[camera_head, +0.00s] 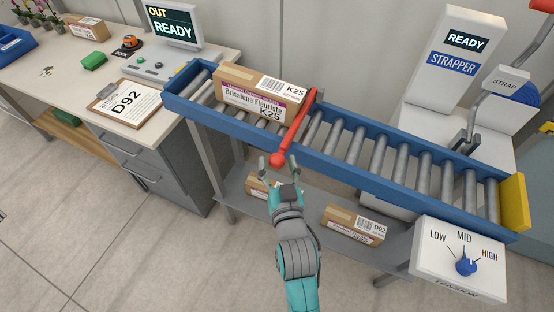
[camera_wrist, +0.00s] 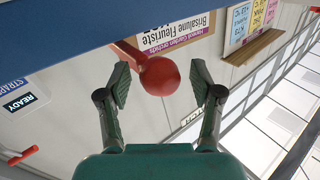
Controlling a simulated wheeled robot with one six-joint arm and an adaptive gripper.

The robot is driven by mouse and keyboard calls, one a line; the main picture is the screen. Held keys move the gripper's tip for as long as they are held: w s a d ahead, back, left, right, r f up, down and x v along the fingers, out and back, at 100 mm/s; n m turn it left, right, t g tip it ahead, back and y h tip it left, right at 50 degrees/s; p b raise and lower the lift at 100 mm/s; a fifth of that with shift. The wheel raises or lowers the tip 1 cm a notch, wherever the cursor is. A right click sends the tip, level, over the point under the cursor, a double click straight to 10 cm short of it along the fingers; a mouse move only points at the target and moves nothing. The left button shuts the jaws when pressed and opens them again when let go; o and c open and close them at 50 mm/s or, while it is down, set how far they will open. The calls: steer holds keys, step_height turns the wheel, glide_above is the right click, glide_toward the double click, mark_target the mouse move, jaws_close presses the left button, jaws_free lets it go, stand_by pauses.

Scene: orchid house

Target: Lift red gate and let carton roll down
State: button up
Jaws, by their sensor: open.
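The red gate (camera_head: 294,127) lies as a bar across the blue roller conveyor (camera_head: 376,184), with a round red knob at its near end. The carton (camera_head: 259,95), marked K25, sits on the rollers just left of the gate, close against it. My gripper (camera_head: 280,168) is open at the conveyor's near side, by the knob. In the wrist view the red knob (camera_wrist: 160,76) shows between the two open fingertips (camera_wrist: 160,85), with no finger visibly touching it. Part of the carton (camera_wrist: 180,32) shows behind the knob.
The rollers right of the gate are clear down to a yellow end stop (camera_head: 513,202). A tension dial box (camera_head: 459,259) stands at the near right, and a strapper (camera_head: 456,75) behind. More cartons (camera_head: 354,225) lie on the lower shelf. A desk (camera_head: 59,75) with a clipboard (camera_head: 126,106) is at left.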

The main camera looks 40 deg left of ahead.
steer(key=shift+w+a, duration=0.45)
